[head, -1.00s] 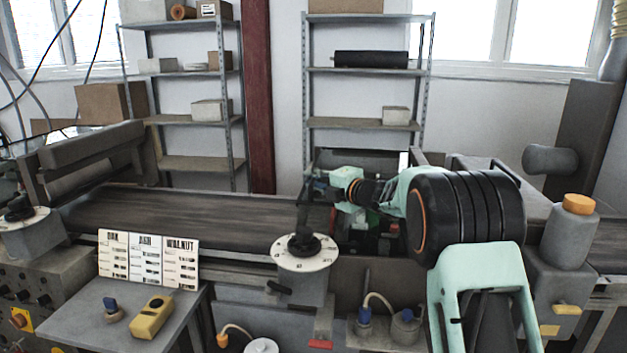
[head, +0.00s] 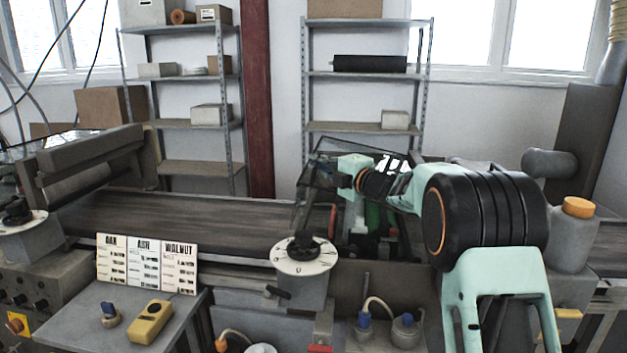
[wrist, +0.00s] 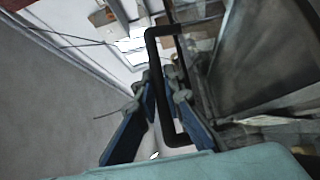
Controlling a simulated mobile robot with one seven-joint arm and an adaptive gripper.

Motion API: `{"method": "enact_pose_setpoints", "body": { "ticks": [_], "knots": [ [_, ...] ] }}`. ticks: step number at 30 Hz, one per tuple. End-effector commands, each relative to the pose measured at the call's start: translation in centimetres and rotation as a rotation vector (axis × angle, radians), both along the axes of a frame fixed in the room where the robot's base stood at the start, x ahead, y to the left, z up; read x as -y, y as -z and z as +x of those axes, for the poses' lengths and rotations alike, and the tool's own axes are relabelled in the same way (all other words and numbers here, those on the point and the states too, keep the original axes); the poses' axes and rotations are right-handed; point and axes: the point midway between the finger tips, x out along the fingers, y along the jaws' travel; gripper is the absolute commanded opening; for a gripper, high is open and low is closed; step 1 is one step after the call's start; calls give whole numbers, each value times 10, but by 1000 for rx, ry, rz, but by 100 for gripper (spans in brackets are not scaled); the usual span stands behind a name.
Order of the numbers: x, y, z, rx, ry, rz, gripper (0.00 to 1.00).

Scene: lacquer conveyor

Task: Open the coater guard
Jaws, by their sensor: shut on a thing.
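The coater guard (head: 325,153) is a dark-framed, see-through cover over the coater on the conveyor line. In the head view it is tilted up, and its panel also shows on the right in the wrist view (wrist: 262,60). Its black loop handle (wrist: 164,31) stands between my fingers in the wrist view. My gripper (wrist: 164,84) is shut on this handle. In the head view my gripper (head: 322,172) is at the guard's left side, small and partly lost against the dark frame. Red and green coater parts (head: 374,220) show beneath my arm.
The dark conveyor belt (head: 170,218) runs to the left. A round dial (head: 303,258) stands in front of the coater. A sign (head: 148,263) and a yellow pendant (head: 150,321) are on the side table (head: 75,322). Shelves (head: 366,75) stand behind.

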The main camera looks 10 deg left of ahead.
Motion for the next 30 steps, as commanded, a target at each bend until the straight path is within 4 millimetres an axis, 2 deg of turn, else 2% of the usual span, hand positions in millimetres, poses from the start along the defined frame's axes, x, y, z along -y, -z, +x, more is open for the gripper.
{"method": "enact_pose_setpoints", "body": {
  "ticks": [1, 6, 11, 15, 24, 30],
  "knots": [
    [6, -16, 0, 9, 1, 44, 0],
    [29, -62, -1, 15, 3, 203, 0],
    [56, -102, -2, 20, 2, 354, 0],
    [86, -134, -3, 25, 3, 487, 0],
    [160, -186, -6, 34, 3, 773, 0],
    [217, -209, -8, 41, 3, 962, 0]
  ]
}}
